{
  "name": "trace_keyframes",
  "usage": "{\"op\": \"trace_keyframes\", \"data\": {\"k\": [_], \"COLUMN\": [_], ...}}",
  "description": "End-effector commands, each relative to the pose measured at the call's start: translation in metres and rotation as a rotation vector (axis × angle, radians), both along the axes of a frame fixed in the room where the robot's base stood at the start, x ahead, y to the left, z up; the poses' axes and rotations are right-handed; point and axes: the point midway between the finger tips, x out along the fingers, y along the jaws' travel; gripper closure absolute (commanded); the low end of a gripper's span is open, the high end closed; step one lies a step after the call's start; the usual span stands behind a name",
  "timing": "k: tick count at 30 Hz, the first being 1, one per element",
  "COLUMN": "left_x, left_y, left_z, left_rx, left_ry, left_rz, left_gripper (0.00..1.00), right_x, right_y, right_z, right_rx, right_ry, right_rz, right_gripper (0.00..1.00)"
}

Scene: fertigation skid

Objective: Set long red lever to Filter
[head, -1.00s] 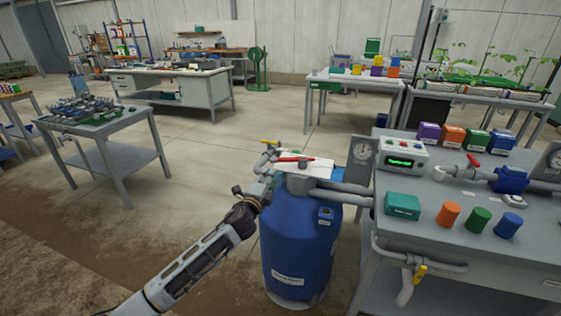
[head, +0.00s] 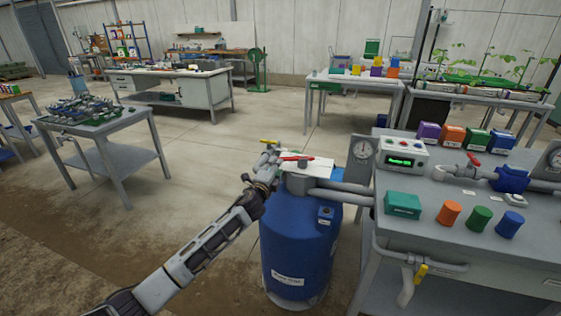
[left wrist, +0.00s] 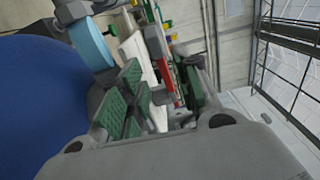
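The long red lever (head: 297,158) lies about level on top of the blue tank (head: 298,240), with a white plate (head: 312,167) behind it. My left gripper (head: 275,160) is at the lever's left end. In the left wrist view the fingers of my left gripper (left wrist: 158,95) stand apart, with green pads. The red lever (left wrist: 165,82) and white plate show between or just beyond them; I cannot tell whether a finger touches the lever. Labels on the plate are too small to read. My right gripper is not in view.
A yellow-handled valve (head: 269,142) is close behind my left gripper. Open floor is left of the tank.

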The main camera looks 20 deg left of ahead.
Motion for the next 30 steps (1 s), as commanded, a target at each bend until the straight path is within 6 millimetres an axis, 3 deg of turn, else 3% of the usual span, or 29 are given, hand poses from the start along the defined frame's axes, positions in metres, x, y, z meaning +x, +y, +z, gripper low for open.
{"op": "trace_keyframes", "data": {"k": [21, 30], "left_x": [0.056, 0.067], "left_y": [-0.002, -0.003], "left_z": [0.000, 0.001], "left_rx": [-0.001, -0.001], "left_ry": [0.000, -0.001], "left_rz": [0.001, -0.001], "left_gripper": [0.68, 0.68], "right_x": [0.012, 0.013], "right_y": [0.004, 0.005], "right_z": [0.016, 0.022], "right_rx": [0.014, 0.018], "right_ry": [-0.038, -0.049], "right_rz": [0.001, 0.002], "right_gripper": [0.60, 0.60]}}
